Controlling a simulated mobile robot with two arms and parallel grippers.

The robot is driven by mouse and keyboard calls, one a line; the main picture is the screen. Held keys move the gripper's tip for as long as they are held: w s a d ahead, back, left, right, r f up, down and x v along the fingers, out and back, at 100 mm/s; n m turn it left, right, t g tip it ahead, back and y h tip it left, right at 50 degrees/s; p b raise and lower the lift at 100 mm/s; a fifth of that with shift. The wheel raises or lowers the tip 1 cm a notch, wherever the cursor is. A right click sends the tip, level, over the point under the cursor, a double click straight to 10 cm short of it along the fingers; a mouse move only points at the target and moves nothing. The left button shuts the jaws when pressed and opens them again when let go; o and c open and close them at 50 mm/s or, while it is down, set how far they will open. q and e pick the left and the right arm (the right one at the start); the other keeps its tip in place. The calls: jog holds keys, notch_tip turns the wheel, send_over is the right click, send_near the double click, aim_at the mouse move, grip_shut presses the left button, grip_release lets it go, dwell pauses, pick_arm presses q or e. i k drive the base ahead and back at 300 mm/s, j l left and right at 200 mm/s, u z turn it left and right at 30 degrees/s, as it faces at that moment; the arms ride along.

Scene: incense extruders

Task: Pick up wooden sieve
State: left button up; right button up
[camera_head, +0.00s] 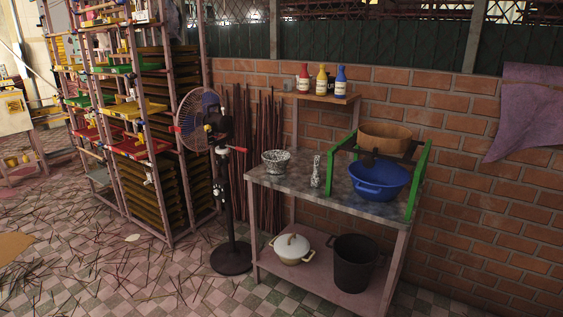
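The wooden sieve (386,134) is a round brown hoop at the back right of the work table (272,180). It sits high, level with the tops of the green side frames (420,180), above and behind a wide blue basin (378,182). A dark part below it hides some of its underside, and I cannot tell exactly what it rests on. Neither of my grippers is in view.
A speckled bowl (276,161) and a small speckled vase (316,172) stand on the table. Bottles line a wall shelf (328,97). A white pot (292,248) and dark bucket (354,262) are below. A fan (231,256) stands left; sticks litter the floor.

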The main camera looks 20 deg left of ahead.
aim_at(384, 137)
jog(key=i+l+u, duration=0.35)
jog(key=i+l, duration=0.5)
